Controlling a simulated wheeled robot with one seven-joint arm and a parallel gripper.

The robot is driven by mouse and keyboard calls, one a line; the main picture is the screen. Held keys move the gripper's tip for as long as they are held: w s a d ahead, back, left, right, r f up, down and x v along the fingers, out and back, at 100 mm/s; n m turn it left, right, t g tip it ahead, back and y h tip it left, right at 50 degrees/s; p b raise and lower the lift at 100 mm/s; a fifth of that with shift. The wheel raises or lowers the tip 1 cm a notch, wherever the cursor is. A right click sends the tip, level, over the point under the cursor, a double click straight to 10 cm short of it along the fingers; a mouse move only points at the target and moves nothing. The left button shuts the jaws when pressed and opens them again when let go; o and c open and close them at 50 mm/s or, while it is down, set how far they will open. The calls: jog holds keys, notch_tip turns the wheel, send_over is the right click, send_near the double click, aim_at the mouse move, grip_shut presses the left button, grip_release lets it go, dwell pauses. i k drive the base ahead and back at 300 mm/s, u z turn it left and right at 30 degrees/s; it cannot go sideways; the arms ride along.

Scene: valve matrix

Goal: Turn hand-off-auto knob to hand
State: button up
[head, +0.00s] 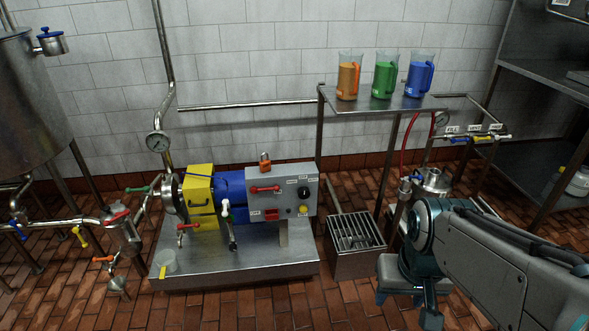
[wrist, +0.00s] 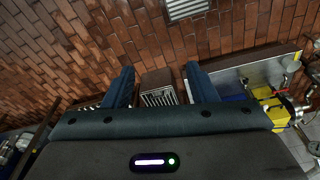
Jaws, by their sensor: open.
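A grey control box (head: 283,197) stands on the pump skid in the head view. A black knob (head: 303,192) is on its upper right face, above a yellow button (head: 303,209). The labels are too small to read, so I cannot tell the knob's setting. A red lever (head: 265,189) is to the knob's left. My gripper (wrist: 157,68) is open and empty in the wrist view, its two dark blue fingers spread and pointing down toward the floor. In the head view my arm is at the right, well apart from the box. The knob cannot be made out in the wrist view.
A grated floor box (head: 355,232) stands between the skid (head: 235,268) and my arm. A steel shelf (head: 385,103) holds orange, green and blue jugs. A yellow guard (head: 199,195) covers the pump coupling. Tiled floor is clear in front of the skid.

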aim_at(304, 193)
jog(key=z, duration=1.55)
jog(key=i, duration=0.95)
jog(key=u, duration=1.55)
